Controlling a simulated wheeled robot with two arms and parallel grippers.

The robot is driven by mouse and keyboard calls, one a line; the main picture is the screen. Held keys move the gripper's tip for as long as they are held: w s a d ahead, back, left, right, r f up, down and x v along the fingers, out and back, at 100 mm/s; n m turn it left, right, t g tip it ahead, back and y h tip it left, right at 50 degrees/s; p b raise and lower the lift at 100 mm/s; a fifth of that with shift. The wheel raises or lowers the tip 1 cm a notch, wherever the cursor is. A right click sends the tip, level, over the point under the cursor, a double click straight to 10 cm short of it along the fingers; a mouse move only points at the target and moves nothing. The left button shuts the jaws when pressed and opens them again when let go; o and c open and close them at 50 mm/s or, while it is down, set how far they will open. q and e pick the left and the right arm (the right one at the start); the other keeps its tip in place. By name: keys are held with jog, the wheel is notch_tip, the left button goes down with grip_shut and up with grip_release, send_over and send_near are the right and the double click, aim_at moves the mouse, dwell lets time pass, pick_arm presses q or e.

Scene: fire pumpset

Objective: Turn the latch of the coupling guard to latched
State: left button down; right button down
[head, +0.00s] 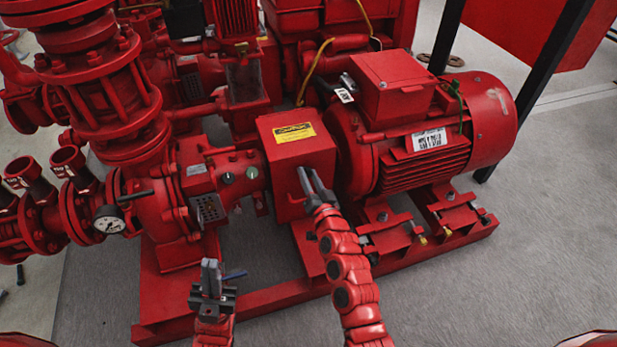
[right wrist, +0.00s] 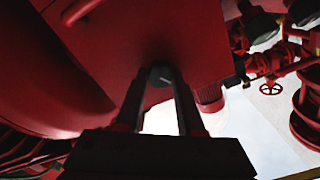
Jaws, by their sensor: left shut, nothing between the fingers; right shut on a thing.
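The coupling guard (head: 293,146) is a red box with a yellow warning label, between the pump and the motor. My right gripper (head: 305,174) is at the guard's front face, near its right edge. In the right wrist view my right gripper (right wrist: 160,85) is shut on the latch (right wrist: 161,75), a small dark piece on the red guard face (right wrist: 150,30). The fingers hide the latch in the head view, and I cannot tell its angle. My left gripper (head: 209,265) is shut and empty, in front of the pump base, apart from the guard.
The red motor (head: 425,135) stands right of the guard. The pump (head: 185,205) with a pressure gauge (head: 109,220) stands left. The red base frame (head: 270,292) runs along the front. The grey floor (head: 460,300) in front is clear.

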jog(key=m, duration=0.3)
jog(key=shift+f+m+b, duration=0.15)
jog(key=shift+m+b, duration=0.15)
jog(key=shift+b, duration=0.1)
jog(key=shift+m, duration=1.7)
jog(key=c, duration=0.5)
grip_release()
